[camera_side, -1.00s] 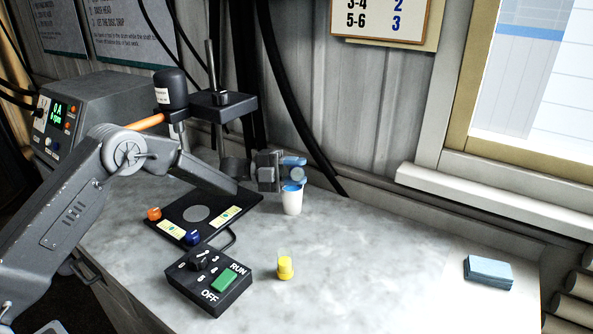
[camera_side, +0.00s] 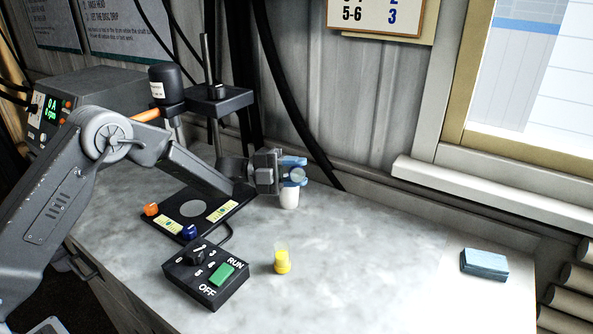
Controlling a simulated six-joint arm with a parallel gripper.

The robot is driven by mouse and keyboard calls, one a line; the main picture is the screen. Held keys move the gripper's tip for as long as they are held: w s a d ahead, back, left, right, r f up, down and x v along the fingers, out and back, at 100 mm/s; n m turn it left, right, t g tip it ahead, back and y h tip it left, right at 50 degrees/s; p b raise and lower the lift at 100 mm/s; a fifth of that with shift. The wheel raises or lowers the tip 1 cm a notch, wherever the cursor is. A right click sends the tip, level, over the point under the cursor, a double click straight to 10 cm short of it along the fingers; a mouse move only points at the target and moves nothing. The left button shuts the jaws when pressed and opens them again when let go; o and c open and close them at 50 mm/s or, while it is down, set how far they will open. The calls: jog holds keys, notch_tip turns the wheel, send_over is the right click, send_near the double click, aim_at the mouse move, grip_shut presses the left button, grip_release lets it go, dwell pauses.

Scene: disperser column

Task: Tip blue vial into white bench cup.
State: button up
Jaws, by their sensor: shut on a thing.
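My gripper (camera_side: 293,172) is at the centre of the view, shut on the blue vial (camera_side: 299,175). The vial shows as a small pale blue round shape between the light blue fingertips, so it looks tipped over on its side; its mouth and contents cannot be made out. The white bench cup (camera_side: 289,199) stands upright on the bench directly below the gripper. The lower fingertip hides the cup's rim and opening, and I cannot tell whether they touch.
A dark plate (camera_side: 240,212) with orange (camera_side: 151,209) and dark blue (camera_side: 188,232) pieces lies left of the cup. A control box (camera_side: 207,277), a yellow vial (camera_side: 281,262) and a blue block (camera_side: 484,263) sit on the bench (camera_side: 370,245). The disperser stand (camera_side: 220,102) rises behind.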

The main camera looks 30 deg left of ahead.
aim_at(302, 171)
jog(key=shift+d+r+m+t+y, duration=0.3)
jog(key=shift+d+r+m+y, duration=0.3)
jog(key=shift+m+y, duration=0.3)
jog(key=shift+d+r+m+y, duration=0.2)
jog(key=shift+d+m+y, duration=0.1)
jog(key=shift+m, duration=0.7)
jog(key=m+y, duration=0.1)
jog(key=m, duration=0.2)
jog(key=r+m+y, duration=0.1)
jog(key=m+y, duration=0.1)
jog(key=s+m+y, duration=0.1)
jog(key=m, duration=0.2)
jog(key=shift+d+r+m+t+y, duration=0.2)
jog(key=shift+d+m+t+y, duration=0.1)
jog(key=shift+d+t, duration=0.1)
jog(key=shift+s+a+r+m+t+y, duration=0.1)
jog(key=shift+s+r+m+t+y, duration=0.1)
jog(key=shift+m, duration=0.35)
jog(key=shift+s+r+m+t+y, duration=0.1)
jog(key=shift+m+y, duration=0.1)
jog(key=shift+m, duration=0.35)
jog(key=shift+s+a+r+m+y, duration=0.15)
jog(key=shift+s+m+y, duration=0.15)
jog(key=shift+m, duration=0.5)
